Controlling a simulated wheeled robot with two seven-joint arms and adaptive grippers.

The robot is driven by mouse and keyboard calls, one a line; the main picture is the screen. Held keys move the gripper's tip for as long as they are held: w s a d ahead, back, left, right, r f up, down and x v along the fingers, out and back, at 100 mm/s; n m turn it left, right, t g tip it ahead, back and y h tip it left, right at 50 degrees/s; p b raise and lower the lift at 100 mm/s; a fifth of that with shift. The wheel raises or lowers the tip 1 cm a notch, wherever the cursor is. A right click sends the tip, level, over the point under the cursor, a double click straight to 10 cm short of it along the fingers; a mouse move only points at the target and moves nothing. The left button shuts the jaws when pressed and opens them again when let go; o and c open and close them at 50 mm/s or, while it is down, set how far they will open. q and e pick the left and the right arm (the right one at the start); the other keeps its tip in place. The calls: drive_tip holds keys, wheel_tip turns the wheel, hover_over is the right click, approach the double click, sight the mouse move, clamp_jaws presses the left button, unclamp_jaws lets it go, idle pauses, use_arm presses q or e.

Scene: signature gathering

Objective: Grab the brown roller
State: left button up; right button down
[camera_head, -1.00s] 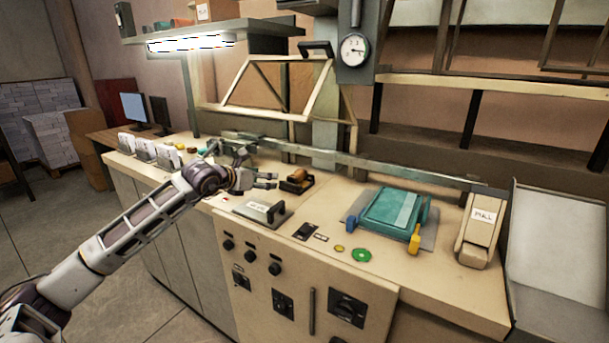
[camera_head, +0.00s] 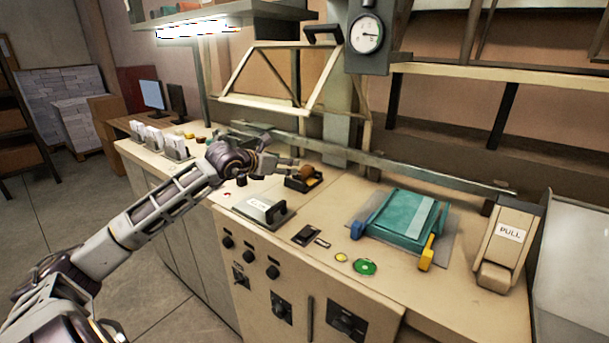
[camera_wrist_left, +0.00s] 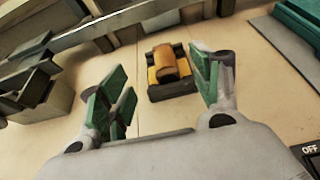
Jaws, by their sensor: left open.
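The brown roller (camera_head: 306,171) sits in a small dark holder (camera_head: 302,183) on the counter. In the left wrist view the roller (camera_wrist_left: 168,65) lies on the holder (camera_wrist_left: 179,88), which has yellow parts, between and beyond my finger pads. My left gripper (camera_head: 291,170) comes in from the left, with its fingers just short of the roller in the head view. In the left wrist view my left gripper (camera_wrist_left: 164,97) is open and empty, with its green-padded fingers spread wide. My right gripper is not in view.
A flat plate with a handle (camera_head: 265,208) lies in front of the holder. A teal press (camera_head: 402,217) with blue and yellow knobs stands to the right. A long metal rail (camera_head: 400,175) runs behind. Bare counter lies between the holder and the press.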

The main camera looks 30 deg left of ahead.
sight(304, 174)
use_arm(q)
drive_tip(key=shift+w+f, duration=0.1)
drive_tip(key=shift+w, duration=0.2)
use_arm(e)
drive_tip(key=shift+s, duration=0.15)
use_arm(q)
drive_tip(key=shift+p+x, duration=0.75)
drive_tip(key=shift+x, duration=2.75)
drive_tip(key=shift+w+f, duration=0.25)
drive_tip(key=shift+w, duration=0.15)
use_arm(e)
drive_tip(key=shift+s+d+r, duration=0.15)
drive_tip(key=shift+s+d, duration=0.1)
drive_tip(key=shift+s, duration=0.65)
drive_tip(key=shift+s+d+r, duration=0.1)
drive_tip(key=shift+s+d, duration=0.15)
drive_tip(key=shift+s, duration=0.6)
use_arm(q)
drive_tip(key=shift+w+f, duration=0.1)
